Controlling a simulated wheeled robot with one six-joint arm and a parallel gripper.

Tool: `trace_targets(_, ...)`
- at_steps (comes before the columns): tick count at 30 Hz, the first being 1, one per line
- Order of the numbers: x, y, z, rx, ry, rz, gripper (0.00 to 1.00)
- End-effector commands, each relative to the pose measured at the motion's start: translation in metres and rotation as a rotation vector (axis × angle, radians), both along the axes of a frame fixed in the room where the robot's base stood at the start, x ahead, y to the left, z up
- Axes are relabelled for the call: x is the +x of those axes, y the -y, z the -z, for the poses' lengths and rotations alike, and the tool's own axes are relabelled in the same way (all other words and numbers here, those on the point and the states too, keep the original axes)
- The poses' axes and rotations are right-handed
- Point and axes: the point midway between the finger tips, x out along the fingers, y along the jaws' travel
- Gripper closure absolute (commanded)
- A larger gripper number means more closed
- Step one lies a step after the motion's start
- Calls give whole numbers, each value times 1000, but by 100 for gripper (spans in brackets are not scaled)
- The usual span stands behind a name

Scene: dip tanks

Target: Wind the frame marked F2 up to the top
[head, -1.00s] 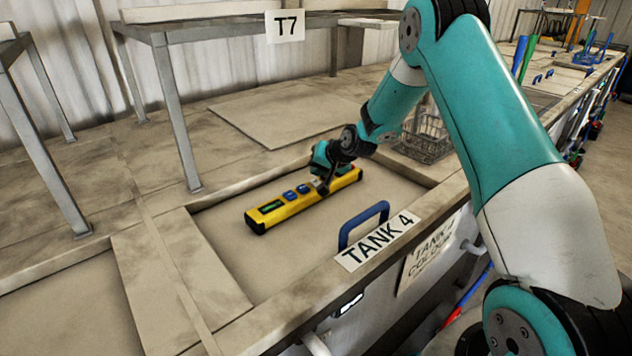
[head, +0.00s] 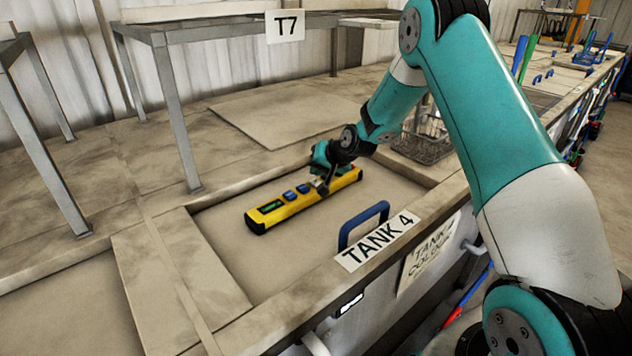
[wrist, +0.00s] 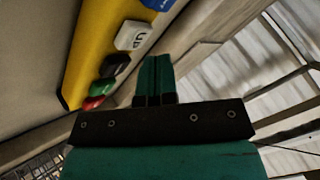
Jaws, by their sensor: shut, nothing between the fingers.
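A yellow control box (head: 330,186) lies on the lid of the tank labelled TANK 4. It has a small green display and blue buttons on its top. In the wrist view the yellow box (wrist: 92,45) shows a white button (wrist: 131,35) with lettering like "UP", a black button (wrist: 115,64), and green and red ones below. My gripper (head: 321,187) is shut and empty, low over the box's far part. Its fingertips (wrist: 157,60) are close beside the white button; I cannot tell whether they touch. I cannot make out a frame marked F2.
A blue handle (head: 362,224) stands up from the lid in front of the box. A wire basket (head: 424,148) sits behind my forearm. A metal stand (head: 170,110) with a T7 sign (head: 285,26) rises behind. The lid left of the box is clear.

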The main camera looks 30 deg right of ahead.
Motion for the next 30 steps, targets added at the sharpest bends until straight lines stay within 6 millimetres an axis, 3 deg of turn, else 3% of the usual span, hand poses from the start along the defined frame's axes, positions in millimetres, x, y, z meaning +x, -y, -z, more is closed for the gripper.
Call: trace_targets(30, 0, 0, 11, 0, 0, 0, 100)
